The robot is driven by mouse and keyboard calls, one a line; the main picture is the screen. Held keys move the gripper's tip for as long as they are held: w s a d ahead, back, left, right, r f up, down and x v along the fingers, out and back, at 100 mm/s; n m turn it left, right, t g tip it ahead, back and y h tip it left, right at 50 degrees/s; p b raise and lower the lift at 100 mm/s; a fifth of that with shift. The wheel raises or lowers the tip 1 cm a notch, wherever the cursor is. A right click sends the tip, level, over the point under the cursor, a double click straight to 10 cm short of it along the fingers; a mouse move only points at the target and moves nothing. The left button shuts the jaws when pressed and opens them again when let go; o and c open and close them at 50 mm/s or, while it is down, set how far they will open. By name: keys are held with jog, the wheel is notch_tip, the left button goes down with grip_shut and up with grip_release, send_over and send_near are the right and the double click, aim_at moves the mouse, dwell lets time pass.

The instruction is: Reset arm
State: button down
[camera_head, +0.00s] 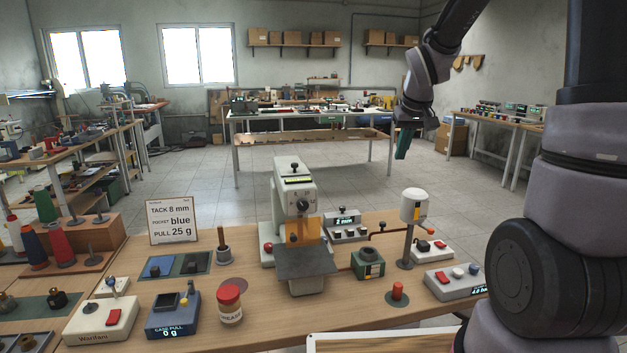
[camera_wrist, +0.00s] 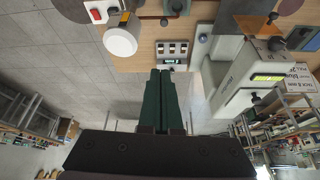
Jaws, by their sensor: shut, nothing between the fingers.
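My arm reaches in from the upper right of the head view, and my gripper (camera_head: 403,146) hangs over the floor beyond the table's far edge, above and to the right of the grey machine. Its dark green fingers are together with nothing between them. In the wrist view the gripper (camera_wrist: 161,74) points toward the table's edge, with the small display box (camera_wrist: 172,52) past its tips. My gripper touches nothing.
The wooden table (camera_head: 200,290) holds the grey machine (camera_head: 300,210), a white-topped post (camera_head: 413,208), a red-lidded jar (camera_head: 230,305), a blue case-pull gauge (camera_head: 172,318) and a sign (camera_head: 171,220). Thread spools (camera_head: 62,243) stand at left. Open floor lies behind the table.

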jog(key=s+r+m, duration=0.1)
jog(key=s+r, duration=0.3)
jog(key=s, duration=0.3)
jog(key=s+r+m+t+y, duration=0.1)
jog(key=s+r, duration=0.3)
jog(key=s, duration=0.4)
jog(key=s+r+m+t, duration=0.1)
jog(key=s+r+m, duration=0.2)
jog(key=s, duration=0.5)
jog(key=shift+s+r+y, duration=0.15)
jog(key=shift+r+y, duration=0.15)
jog(key=shift+r, duration=0.35)
